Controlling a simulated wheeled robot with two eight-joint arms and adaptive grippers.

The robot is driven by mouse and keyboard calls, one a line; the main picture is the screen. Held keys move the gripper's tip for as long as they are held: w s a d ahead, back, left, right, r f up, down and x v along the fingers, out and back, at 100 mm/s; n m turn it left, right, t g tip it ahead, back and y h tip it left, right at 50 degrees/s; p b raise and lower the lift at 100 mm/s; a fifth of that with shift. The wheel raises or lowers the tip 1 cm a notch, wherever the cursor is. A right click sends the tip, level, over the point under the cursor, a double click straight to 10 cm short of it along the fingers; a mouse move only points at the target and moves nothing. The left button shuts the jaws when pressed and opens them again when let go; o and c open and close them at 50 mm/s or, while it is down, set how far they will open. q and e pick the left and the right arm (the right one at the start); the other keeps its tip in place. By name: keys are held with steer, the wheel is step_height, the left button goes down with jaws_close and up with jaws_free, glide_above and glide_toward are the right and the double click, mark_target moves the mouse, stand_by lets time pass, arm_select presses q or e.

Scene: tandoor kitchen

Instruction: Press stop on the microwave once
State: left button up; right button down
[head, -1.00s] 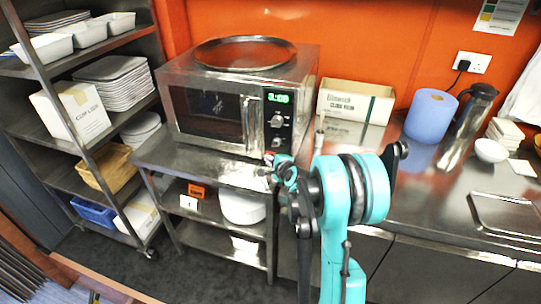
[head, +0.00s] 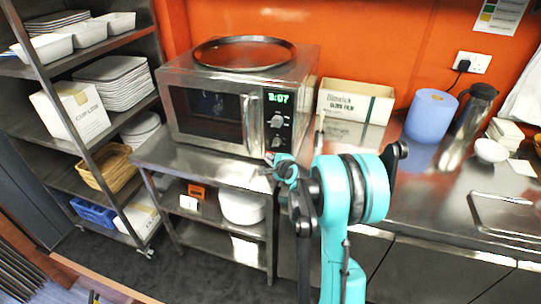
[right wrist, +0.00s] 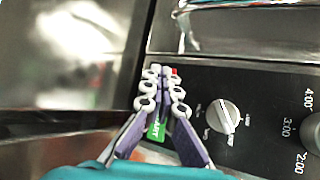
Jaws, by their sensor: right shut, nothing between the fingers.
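The microwave (head: 212,140) is a steel oven with a dark glass door, a lit green display (head: 278,98) reading about 3:07, and two knobs on its right-hand panel. My right gripper (head: 270,158) is shut and empty at the lower part of that panel. In the right wrist view my right gripper (right wrist: 163,72) has its tips beside a small red button (right wrist: 174,71), partly hidden by them. I cannot tell whether they touch it. A green start button (right wrist: 155,129) shows between the fingers. A knob (right wrist: 222,116) is to their right. My left gripper is not in view.
A round metal tray (head: 245,53) lies on the microwave. The microwave stands on a steel shelf unit (head: 150,150). To the right, a cardboard box (head: 356,102), a blue paper roll (head: 431,115) and a flask (head: 468,125) stand on the counter.

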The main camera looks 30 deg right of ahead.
steer(key=shift+s+a, duration=0.5)
steer(key=shift+a, duration=0.1)
steer(key=shift+s, duration=0.1)
steer(key=shift+s+a+b, duration=0.2)
steer(key=shift+s+a, duration=0.6)
steer(key=shift+a, duration=0.15)
steer(key=shift+s+a+b, duration=0.15)
steer(key=shift+s+a, duration=0.6)
steer(key=shift+a, duration=0.2)
